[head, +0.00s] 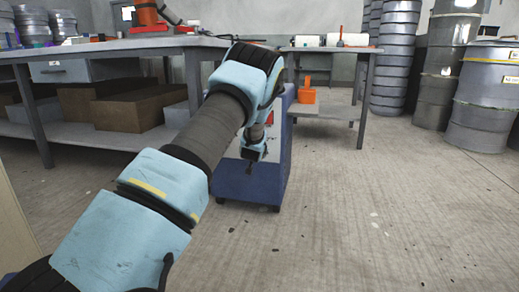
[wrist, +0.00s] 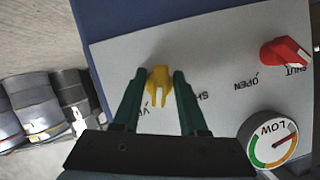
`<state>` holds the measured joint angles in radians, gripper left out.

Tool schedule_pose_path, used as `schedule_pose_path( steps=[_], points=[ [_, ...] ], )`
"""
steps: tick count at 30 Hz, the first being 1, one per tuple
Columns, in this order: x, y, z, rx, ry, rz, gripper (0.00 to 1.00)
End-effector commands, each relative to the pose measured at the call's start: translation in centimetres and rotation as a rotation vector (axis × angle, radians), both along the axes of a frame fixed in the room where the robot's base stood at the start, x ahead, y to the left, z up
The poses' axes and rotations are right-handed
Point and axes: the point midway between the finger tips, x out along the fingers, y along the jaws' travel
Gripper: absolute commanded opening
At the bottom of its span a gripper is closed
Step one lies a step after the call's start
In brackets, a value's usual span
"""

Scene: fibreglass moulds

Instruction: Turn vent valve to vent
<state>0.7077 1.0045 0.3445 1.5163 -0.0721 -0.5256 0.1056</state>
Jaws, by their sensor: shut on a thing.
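The yellow vent valve handle (wrist: 159,84) is on a pale panel (wrist: 225,40) in the wrist view. My gripper (wrist: 157,76) has its two green fingers on either side of this handle and is shut on it. Part of a label starting with V shows just below the handle, and one starting with SH lies to its right; both are partly covered by the fingers. In the head view my gripper (head: 252,154) is at the front of the blue cabinet (head: 262,182), and my arm hides most of the panel.
A red handle (wrist: 284,52) with SHUT and OPEN labels is at the panel's right, above a round gauge (wrist: 267,139) marked LOW. A workbench (head: 100,48) stands at left and drums (head: 487,97) at right. The floor right of the cabinet is clear.

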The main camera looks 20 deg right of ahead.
Motion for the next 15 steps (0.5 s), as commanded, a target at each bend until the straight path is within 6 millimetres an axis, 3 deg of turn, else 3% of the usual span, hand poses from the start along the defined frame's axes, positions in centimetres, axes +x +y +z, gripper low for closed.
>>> schedule_pose_path(
  steps=[15],
  points=[
    [0.02,-0.06,0.11,0.326,-0.181,-0.002,0.0]
  ],
)
